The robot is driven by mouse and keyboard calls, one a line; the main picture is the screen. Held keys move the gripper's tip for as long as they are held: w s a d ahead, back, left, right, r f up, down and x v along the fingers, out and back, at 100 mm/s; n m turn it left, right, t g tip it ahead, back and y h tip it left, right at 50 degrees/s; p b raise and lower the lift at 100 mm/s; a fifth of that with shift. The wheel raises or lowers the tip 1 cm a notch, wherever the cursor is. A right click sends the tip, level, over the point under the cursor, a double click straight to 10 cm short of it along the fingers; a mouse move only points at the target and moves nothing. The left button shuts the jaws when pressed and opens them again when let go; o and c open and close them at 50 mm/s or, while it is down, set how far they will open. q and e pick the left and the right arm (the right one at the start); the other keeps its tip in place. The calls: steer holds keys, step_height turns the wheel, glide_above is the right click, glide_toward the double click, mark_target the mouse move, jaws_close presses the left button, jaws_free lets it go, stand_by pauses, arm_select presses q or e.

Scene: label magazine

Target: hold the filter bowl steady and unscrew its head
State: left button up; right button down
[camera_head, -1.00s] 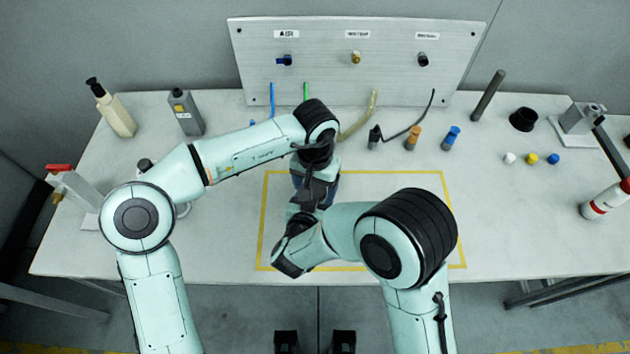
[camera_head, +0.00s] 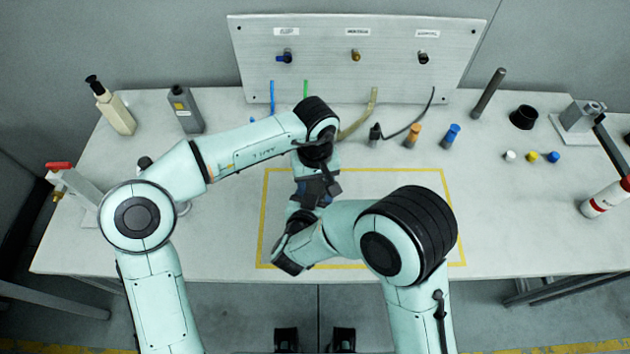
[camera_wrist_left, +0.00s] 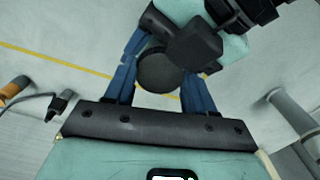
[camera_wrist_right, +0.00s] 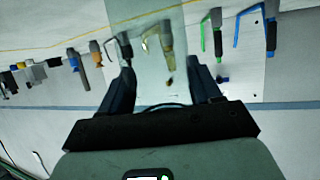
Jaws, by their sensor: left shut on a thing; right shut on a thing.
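In the left wrist view, a dark round filter head (camera_wrist_left: 158,72) sits between the two blue fingers of my left gripper (camera_wrist_left: 160,88). My left gripper also shows in the head view (camera_head: 316,190), reaching down from above and shut on the head. In the right wrist view, a pale see-through shape, the filter bowl (camera_wrist_right: 150,70), stands between the fingers of my right gripper (camera_wrist_right: 160,78). My right gripper is shut on the bowl from the near side, below the left one. In the head view, the grippers and arms hide nearly all of the filter.
A yellow outline (camera_head: 400,170) on the table (camera_head: 490,230) surrounds the work spot. A metal panel (camera_head: 320,80) with hoses stands behind. A pump bottle (camera_head: 117,115) and a grey container (camera_head: 187,112) are at left, small caps (camera_head: 532,158) at right. The table's right middle is clear.

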arm_select(q)
steer(key=o, duration=1.2)
steer(key=shift+c, duration=0.2)
arm_select(e)
steer(key=shift+d, duration=0.1)
arm_select(q)
steer(key=shift+a, duration=0.1)
steer(key=shift+r, duration=0.1)
arm_select(e)
steer(key=shift+d, duration=0.1)
arm_select(q)
step_height(320, 180, up, 4)
steer(key=shift+r, duration=0.2)
steer(key=shift+c, duration=0.4)
steer(key=shift+d+r+m, duration=0.15)
steer(key=shift+r+m, duration=0.4)
steer(key=shift+r, duration=0.25)
steer(key=shift+d+r+m, duration=0.1)
steer(key=shift+r+m, duration=0.45)
steer(key=shift+r, duration=0.2)
steer(key=shift+f, duration=3.85)
arm_select(e)
steer(key=shift+a, duration=0.2)
arm_select(q)
steer(key=shift+c, duration=0.2)
